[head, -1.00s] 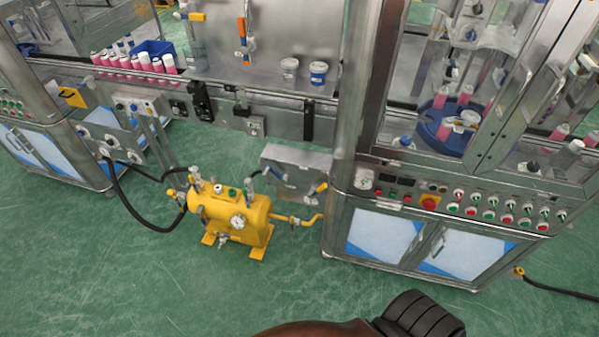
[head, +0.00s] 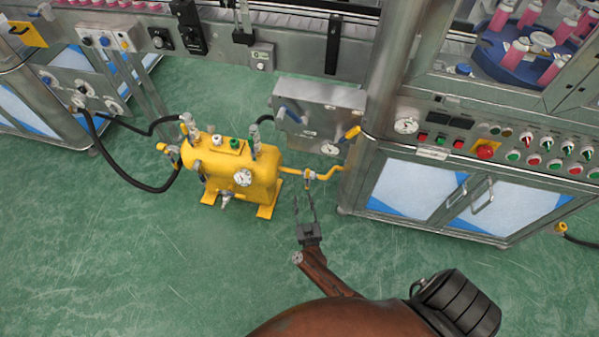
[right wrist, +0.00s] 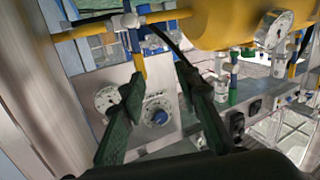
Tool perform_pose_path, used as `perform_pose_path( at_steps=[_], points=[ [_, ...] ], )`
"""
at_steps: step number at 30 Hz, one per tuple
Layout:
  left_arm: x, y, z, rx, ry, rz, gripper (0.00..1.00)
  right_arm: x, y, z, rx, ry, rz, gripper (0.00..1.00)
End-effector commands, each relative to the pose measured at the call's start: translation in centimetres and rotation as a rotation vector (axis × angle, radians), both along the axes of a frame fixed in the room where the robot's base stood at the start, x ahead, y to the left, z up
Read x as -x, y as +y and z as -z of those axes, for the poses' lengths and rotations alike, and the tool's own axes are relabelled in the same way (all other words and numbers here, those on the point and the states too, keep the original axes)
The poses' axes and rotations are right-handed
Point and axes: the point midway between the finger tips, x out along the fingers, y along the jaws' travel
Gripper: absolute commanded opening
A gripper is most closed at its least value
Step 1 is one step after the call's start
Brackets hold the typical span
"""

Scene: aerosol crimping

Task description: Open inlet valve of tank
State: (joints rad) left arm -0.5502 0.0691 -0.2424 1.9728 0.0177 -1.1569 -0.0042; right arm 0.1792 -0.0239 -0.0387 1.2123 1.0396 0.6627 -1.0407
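The yellow tank (head: 215,168) stands on the floor with a round gauge (head: 242,177) on its front; its body also shows in the right wrist view (right wrist: 215,22). A yellow pipe (head: 328,172) runs from its right side to the cabinet. A small valve (head: 309,176) sits on this pipe; it shows in the right wrist view (right wrist: 130,20), where a yellow lever (right wrist: 140,66) hangs beside the fingers' gap. Which valve is the inlet is not marked. My right gripper (head: 305,188) is open just below the pipe valve, its fingers (right wrist: 158,82) apart and empty. My left gripper is out of view.
A metal panel (head: 318,105) with gauges and coloured handles stands behind the pipe. The steel cabinet (head: 400,190) is close on the right. A black hose (head: 125,178) loops at the tank's left. The green floor (head: 130,270) in front is clear.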

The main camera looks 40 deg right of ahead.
Motion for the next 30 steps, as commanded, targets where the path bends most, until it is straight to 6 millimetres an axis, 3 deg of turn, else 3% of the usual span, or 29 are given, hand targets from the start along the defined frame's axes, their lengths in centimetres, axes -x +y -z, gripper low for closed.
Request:
perform_pose_path(
  at_steps=[1,4,9,13,17,30],
  points=[
    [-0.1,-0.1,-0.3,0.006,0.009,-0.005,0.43,-1.3,-0.6,0.5,-0.001,-0.036,0.070,0.30],
    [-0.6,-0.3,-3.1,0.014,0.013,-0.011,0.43,-2.9,-1.9,-1.1,-0.010,-0.086,0.205,0.30],
    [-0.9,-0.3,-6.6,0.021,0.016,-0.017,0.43,-4.0,-3.0,-2.3,-0.037,-0.105,0.353,0.30],
    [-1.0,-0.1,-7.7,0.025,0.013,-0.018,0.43,-4.3,-3.4,-2.7,-0.049,-0.105,0.396,0.30],
    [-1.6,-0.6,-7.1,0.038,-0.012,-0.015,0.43,-5.0,-4.2,-2.8,-0.048,-0.104,0.402,0.30],
    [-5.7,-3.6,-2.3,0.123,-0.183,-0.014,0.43,-8.7,-8.5,-2.7,-0.049,-0.103,0.399,0.30]
  ],
)
